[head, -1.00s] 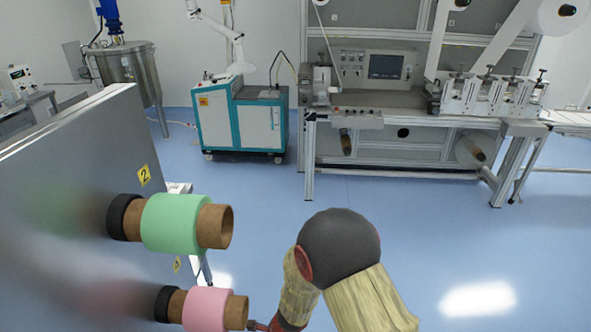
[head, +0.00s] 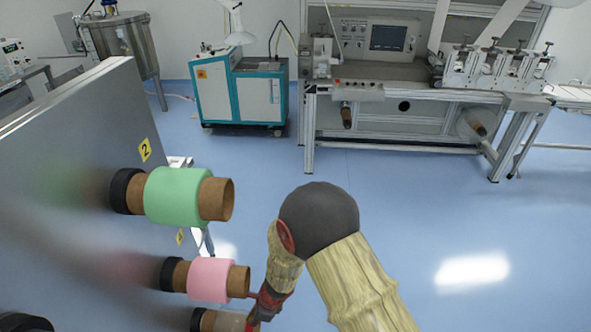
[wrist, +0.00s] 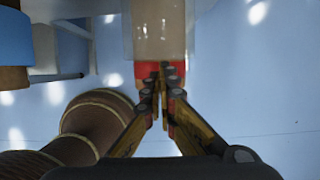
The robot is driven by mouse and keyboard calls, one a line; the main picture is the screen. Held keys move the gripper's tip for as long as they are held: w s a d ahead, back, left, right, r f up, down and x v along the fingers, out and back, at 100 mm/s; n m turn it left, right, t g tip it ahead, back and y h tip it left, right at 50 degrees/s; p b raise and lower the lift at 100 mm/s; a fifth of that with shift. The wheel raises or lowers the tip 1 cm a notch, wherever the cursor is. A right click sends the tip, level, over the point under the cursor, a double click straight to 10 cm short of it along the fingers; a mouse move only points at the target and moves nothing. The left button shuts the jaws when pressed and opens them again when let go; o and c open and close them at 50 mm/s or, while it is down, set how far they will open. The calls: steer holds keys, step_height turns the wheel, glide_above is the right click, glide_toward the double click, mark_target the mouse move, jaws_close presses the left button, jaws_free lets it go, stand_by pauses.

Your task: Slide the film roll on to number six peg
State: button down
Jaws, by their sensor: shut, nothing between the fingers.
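In the head view a green roll (head: 175,196) sits on the peg by the yellow 2 label (head: 145,150). A pink roll (head: 210,279) sits on the peg below it. Lower still, a pale translucent roll (head: 229,321) shows at the bottom edge, partly cut off. My gripper (head: 254,314) is beside this lowest roll. In the wrist view my gripper (wrist: 160,72) is shut and empty, its tips at the near end of a pale, tan-cored roll (wrist: 159,32); I cannot tell if they touch. I see no number six label.
A blue roll (wrist: 14,38) on a brown core is at the wrist view's left edge. The grey panel (head: 70,190) bearing the pegs fills the left. A teal cabinet (head: 240,95) and the converter machine (head: 400,90) stand behind. The blue floor (head: 450,220) at right is clear.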

steer(key=shift+a, duration=0.2)
stand_by(0.3)
steer(key=shift+w+a, duration=0.1)
steer(key=shift+a, duration=0.15)
steer(key=shift+d, duration=0.4)
steer(key=shift+d, duration=0.1)
